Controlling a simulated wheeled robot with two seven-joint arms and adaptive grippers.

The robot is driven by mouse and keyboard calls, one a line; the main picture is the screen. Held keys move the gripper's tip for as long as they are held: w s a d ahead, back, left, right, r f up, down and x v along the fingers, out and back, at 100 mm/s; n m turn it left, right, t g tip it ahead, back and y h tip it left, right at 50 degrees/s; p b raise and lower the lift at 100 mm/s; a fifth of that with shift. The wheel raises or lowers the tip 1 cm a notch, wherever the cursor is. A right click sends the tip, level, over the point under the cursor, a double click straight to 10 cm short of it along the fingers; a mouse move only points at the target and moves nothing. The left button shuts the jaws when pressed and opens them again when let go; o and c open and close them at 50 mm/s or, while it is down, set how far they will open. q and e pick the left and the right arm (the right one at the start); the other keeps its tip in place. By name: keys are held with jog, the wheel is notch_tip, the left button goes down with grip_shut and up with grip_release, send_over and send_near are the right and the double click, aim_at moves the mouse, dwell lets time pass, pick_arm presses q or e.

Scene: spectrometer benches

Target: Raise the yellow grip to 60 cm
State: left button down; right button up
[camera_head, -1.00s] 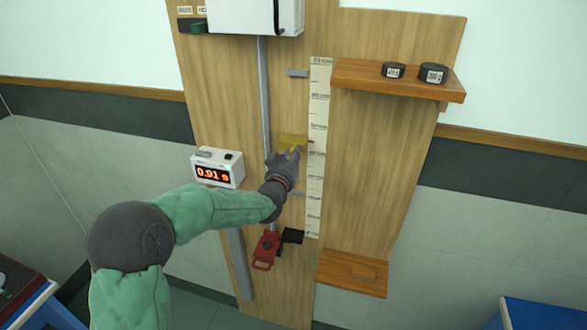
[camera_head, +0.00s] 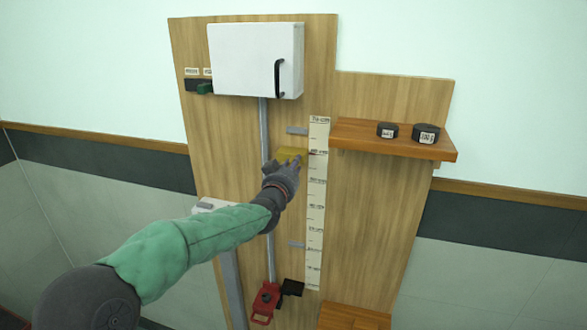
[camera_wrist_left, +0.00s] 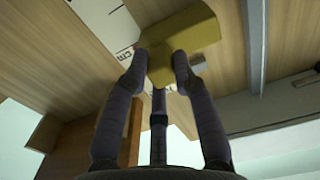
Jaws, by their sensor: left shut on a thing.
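The yellow grip (camera_head: 292,154) is on the upright board, just left of the white scale strip (camera_head: 316,205). It is level with the upper part of the strip, below its top label; the numbers are too small to read. My left gripper (camera_head: 290,165) is shut on the yellow grip from the front and below, and partly hides it. In the left wrist view the yellow grip (camera_wrist_left: 190,35) shows its broad plate, with a narrower part between my fingertips (camera_wrist_left: 163,66). My right gripper is in no view.
A grey tab (camera_head: 297,131) sits just above the grip, another (camera_head: 297,245) well below. A grey rail (camera_head: 265,140) runs left of it, under a white box (camera_head: 255,60). A wooden shelf (camera_head: 385,140) with two black weights is at right. A red clamp (camera_head: 265,300) is low down.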

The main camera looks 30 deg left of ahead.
pick_arm(q)
jog(key=shift+a, duration=0.1)
jog(key=c, duration=1.1)
grip_release()
jog(key=shift+a, duration=0.15)
jog(key=v, duration=1.2)
